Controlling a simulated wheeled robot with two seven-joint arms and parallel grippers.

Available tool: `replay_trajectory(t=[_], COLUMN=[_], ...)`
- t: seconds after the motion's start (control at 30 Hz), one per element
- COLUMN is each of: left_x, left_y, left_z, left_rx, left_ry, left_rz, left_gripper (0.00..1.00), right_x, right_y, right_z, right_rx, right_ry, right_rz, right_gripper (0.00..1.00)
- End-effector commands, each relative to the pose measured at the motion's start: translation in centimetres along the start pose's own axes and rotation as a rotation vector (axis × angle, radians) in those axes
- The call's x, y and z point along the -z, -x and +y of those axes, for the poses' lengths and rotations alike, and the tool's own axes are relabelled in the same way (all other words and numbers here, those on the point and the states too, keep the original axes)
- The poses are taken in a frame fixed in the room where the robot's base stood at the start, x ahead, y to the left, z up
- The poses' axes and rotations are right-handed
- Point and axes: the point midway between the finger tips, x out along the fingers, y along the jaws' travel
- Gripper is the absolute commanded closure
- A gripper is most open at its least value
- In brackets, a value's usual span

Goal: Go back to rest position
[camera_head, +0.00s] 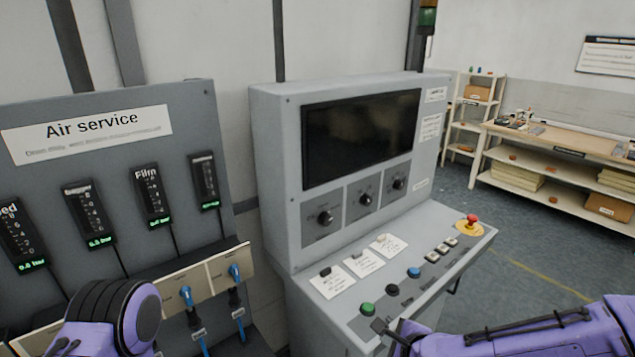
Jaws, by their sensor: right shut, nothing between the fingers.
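My right arm comes in from the lower right, purple, and ends in my right gripper (381,328), dark and small. The gripper is shut and empty. In the picture it lies just below the green button (367,309) at the front left of the control console (330,295); I cannot tell whether it touches the panel. Part of my purple left arm shows at the bottom left, in front of the air service panel (205,105). My left gripper is out of view.
The console has a dark screen (360,138), several knobs and buttons, and a red emergency stop (472,220). Gauges and blue-fitted hoses (234,272) are on the left panel. A wooden workbench (560,140) and shelf (468,125) stand behind right, with open floor (535,255) before them.

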Motion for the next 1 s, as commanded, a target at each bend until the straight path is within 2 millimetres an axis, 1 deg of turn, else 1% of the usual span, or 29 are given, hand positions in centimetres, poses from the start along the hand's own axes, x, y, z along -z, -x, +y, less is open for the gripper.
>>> replay_trajectory(t=[0.07, 0.13, 0.27, 0.37, 0.47, 0.57, 0.6, 0.67, 0.7, 0.8, 0.9, 0.93, 1.0], left_x=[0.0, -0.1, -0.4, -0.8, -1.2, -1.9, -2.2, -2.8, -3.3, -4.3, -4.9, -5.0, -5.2], left_y=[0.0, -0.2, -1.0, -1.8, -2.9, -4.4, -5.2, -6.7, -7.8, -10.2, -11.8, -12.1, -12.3], left_z=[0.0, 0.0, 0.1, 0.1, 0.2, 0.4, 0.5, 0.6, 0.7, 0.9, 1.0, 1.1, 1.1], left_rx=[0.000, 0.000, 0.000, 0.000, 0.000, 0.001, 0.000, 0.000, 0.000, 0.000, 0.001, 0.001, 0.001], left_ry=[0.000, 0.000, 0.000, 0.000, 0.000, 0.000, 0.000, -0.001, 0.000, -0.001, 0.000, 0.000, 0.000], left_rz=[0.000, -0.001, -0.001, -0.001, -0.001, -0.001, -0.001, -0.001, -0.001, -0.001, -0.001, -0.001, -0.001], left_gripper=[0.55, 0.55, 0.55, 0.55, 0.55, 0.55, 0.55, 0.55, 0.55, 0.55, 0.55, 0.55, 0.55], right_x=[0.7, 1.7, 4.1, 6.6, 9.6, 13.5, 15.4, 18.9, 21.3, 26.7, 29.9, 30.6, 31.0], right_y=[-0.2, -0.5, -1.2, -1.8, -2.2, -2.5, -2.6, -2.4, -2.1, -1.0, -0.1, 0.0, 0.1], right_z=[0.7, 1.9, 5.0, 8.0, 11.6, 16.2, 18.3, 21.9, 24.2, 29.0, 31.9, 32.5, 33.3], right_rx=[-0.001, -0.009, -0.045, -0.090, -0.149, -0.233, -0.276, -0.354, -0.411, -0.545, -0.640, -0.658, -0.679], right_ry=[0.080, 0.165, 0.309, 0.434, 0.575, 0.746, 0.829, 0.970, 1.066, 1.261, 1.365, 1.385, 1.404], right_rz=[0.026, 0.055, 0.112, 0.158, 0.206, 0.257, 0.276, 0.306, 0.322, 0.346, 0.347, 0.345, 0.334], right_gripper=[1.00, 1.00, 1.00, 1.00, 1.00, 1.00, 1.00, 1.00, 1.00, 1.00, 1.00, 1.00, 1.00])
